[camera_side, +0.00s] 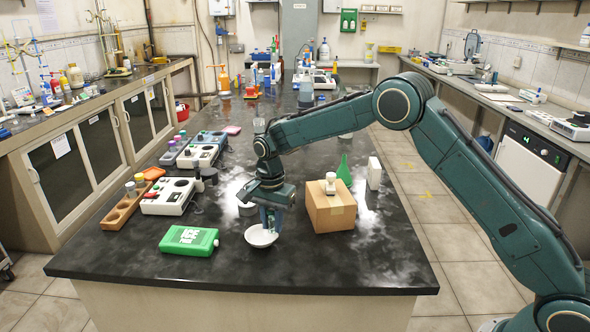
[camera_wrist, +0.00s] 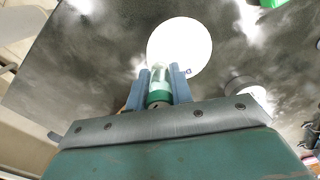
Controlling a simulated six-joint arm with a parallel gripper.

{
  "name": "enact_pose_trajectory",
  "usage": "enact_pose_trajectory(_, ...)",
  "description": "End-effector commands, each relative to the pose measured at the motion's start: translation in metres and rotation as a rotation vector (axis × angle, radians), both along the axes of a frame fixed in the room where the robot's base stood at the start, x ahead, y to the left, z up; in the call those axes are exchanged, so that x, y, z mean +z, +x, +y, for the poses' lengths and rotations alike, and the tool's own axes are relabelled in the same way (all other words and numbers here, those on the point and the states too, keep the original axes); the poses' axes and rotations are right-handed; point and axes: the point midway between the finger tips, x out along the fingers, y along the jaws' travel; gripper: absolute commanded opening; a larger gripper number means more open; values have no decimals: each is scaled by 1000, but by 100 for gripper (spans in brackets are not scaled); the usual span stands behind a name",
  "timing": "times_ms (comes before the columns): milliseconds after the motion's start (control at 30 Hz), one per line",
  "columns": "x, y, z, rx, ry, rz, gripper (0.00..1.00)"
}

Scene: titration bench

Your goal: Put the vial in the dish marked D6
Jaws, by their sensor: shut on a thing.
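My gripper (camera_side: 271,220) is low over the bench, its fingers pointing down. In the wrist view my gripper (camera_wrist: 159,88) is shut on the vial (camera_wrist: 159,75), a small clear tube with a green cap, between blue fingers. A white dish (camera_side: 258,240) stands directly below and just in front of the fingers; it also shows in the wrist view as a white round (camera_wrist: 181,42), beyond the vial's tip. A small dark mark lies at its rim, too small to read. A second round dish (camera_side: 246,209) stands behind, partly hidden. I cannot read D6 on either.
A cardboard box (camera_side: 331,207) with a small item on top stands close right of my gripper. A green ice pack (camera_side: 189,240) lies to the left. A wooden rack (camera_side: 125,207) and white instruments (camera_side: 168,196) line the left.

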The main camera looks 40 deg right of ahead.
Motion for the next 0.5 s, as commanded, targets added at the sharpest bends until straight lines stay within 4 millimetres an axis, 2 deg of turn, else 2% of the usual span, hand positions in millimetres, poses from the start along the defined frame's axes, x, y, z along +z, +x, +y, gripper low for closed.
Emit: enact_pose_trajectory(500, -8, 0, 0, 0, 0, 0, 0)
